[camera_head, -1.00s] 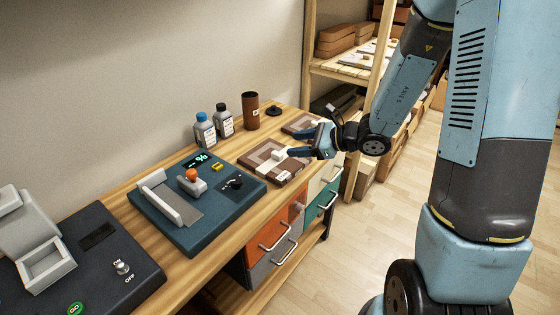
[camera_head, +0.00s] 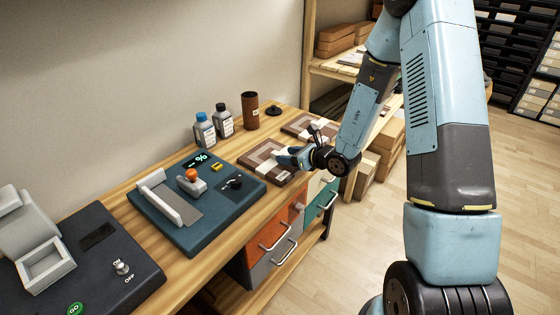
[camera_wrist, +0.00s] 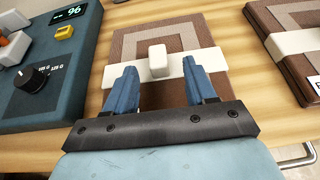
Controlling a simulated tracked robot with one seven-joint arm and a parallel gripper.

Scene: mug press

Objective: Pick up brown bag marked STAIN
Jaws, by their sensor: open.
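Two flat brown square packs with white bands lie on the bench. The nearer pack (camera_head: 257,154) is below my gripper, and the other pack (camera_head: 305,124) lies behind it. No STAIN lettering is readable on either. My gripper (camera_head: 284,157) is open over the near pack. In the wrist view, my two blue fingers (camera_wrist: 157,70) are apart, on either side of the pale raised block (camera_wrist: 157,56) on the pack's white band. I cannot tell whether they touch it. The second pack (camera_wrist: 273,20) shows at the right with a partly cut-off label.
A blue device (camera_head: 207,216) with a dial and orange knob stands just left of the near pack. Two bottles (camera_head: 205,132), a brown cylinder (camera_head: 251,112) and a black lid (camera_head: 273,111) stand behind. A dark machine (camera_head: 85,265) sits front left. Drawer handles (camera_head: 276,238) project from the front.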

